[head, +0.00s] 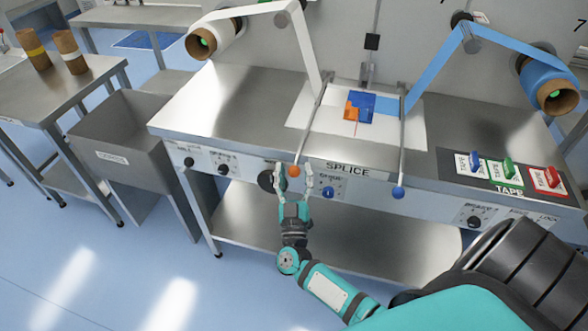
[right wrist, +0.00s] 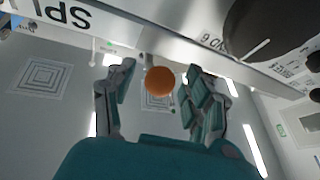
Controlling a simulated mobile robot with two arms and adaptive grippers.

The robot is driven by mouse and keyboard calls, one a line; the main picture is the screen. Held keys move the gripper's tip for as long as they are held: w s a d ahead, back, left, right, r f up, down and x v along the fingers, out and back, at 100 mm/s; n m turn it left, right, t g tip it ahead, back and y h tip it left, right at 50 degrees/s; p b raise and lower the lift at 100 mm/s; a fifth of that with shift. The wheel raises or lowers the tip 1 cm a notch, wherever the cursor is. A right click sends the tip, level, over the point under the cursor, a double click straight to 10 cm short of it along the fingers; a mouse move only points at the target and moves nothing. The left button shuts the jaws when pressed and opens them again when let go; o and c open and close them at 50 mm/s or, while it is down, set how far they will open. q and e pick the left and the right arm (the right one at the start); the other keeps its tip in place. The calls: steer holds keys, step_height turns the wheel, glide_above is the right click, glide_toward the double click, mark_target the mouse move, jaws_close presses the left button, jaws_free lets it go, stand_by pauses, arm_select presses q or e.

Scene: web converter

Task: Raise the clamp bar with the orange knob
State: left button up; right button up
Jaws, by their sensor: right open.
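The clamp bar (head: 311,118) is a thin metal rod lying down over the front of the splice table, its orange knob (head: 294,171) at the near end by the front edge. My right gripper (head: 294,176) is open, with a finger on either side of the orange knob. In the right wrist view the knob (right wrist: 160,81) shows as an orange ball between the two spread fingers of the gripper (right wrist: 160,88). I see a gap on both sides of it. My left gripper is not in view.
A second bar with a blue knob (head: 398,192) lies to the right. A large dark dial (head: 266,181) sits on the front panel just left of my gripper. Orange and blue pieces (head: 358,107) lie on the white splice area.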

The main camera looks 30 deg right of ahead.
steer(key=shift+w+d+r, duration=0.1)
steer(key=shift+w+d, duration=0.05)
steer(key=shift+w, duration=0.05)
jaws_close()
stand_by(0.3)
